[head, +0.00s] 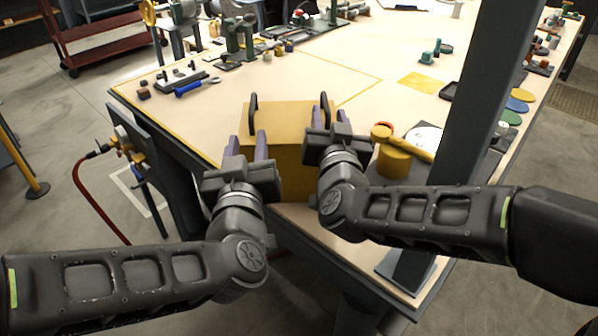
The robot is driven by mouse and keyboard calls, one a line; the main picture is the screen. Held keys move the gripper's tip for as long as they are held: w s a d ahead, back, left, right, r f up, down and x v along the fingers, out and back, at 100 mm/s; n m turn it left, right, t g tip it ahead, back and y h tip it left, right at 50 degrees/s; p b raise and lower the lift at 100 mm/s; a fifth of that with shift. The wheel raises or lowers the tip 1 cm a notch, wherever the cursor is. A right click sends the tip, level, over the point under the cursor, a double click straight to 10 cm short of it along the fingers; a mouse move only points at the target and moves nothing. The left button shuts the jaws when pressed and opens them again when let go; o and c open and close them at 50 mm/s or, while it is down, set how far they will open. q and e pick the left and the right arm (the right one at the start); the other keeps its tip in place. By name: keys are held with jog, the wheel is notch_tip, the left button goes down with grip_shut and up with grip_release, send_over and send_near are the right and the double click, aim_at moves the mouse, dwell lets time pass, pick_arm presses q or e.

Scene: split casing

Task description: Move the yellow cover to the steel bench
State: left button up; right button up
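The yellow cover (285,118) is a box-like piece with a black handle on its left (253,112) and another on its right (325,108). It sits at the near edge of the pale-topped table (215,125). My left gripper (247,142) is open, its fingers apart just in front of the left handle. My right gripper (328,114) is open, its fingers to either side of the right handle in the picture. I cannot tell whether either touches a handle. My arms hide part of the cover's front. I cannot make out a separate steel bench.
A dark post (478,100) rises at the table's right. A yellow cylinder (394,162) and a yellow-handled tool (408,140) lie right of the cover. A red cart (100,40) stands behind. The table's middle is mostly clear.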

jog(key=s, duration=0.8)
jog(key=shift+s, duration=0.2)
